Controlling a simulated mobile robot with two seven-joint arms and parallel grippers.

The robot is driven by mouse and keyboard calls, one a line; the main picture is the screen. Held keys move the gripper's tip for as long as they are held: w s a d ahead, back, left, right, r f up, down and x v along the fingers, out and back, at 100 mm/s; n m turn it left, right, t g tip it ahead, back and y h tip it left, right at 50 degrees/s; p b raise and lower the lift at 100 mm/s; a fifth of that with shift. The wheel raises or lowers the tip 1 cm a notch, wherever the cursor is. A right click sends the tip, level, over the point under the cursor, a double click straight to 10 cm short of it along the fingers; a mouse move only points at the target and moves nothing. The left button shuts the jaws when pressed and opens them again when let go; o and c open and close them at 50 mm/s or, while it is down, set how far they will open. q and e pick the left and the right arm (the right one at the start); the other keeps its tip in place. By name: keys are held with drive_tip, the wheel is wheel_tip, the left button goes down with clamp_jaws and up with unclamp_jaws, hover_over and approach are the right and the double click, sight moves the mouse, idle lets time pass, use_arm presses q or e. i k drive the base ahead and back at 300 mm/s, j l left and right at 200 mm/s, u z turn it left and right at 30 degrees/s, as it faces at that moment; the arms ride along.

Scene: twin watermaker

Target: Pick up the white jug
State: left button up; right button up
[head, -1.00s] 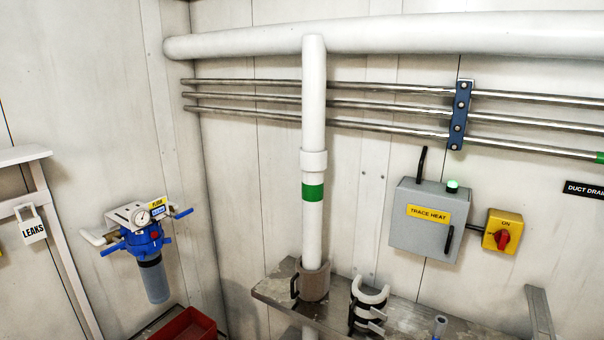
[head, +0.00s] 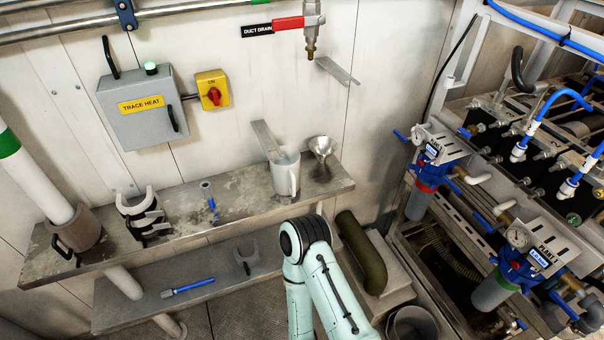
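The white jug (head: 285,173) stands upright on the upper metal shelf (head: 235,196), near its right end. Its handle side faces the front right, and a flat grey metal strip leans at its back left. A pale green arm of mine rises from the bottom of the head view, in front of and below the jug. Its black-banded joint is apart from the jug in the picture. No gripper fingers show in the head view, so neither gripper can be seen.
A metal funnel (head: 322,148) stands right of the jug. Black-and-white clips (head: 143,215) and a small blue-handled tool (head: 211,205) are to its left. The duct drain valve (head: 310,30) hangs above. Blue filter units (head: 520,262) fill the right side. A blue brush (head: 188,287) lies on the lower shelf.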

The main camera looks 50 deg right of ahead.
sight(286, 171)
drive_tip(key=z, duration=1.55)
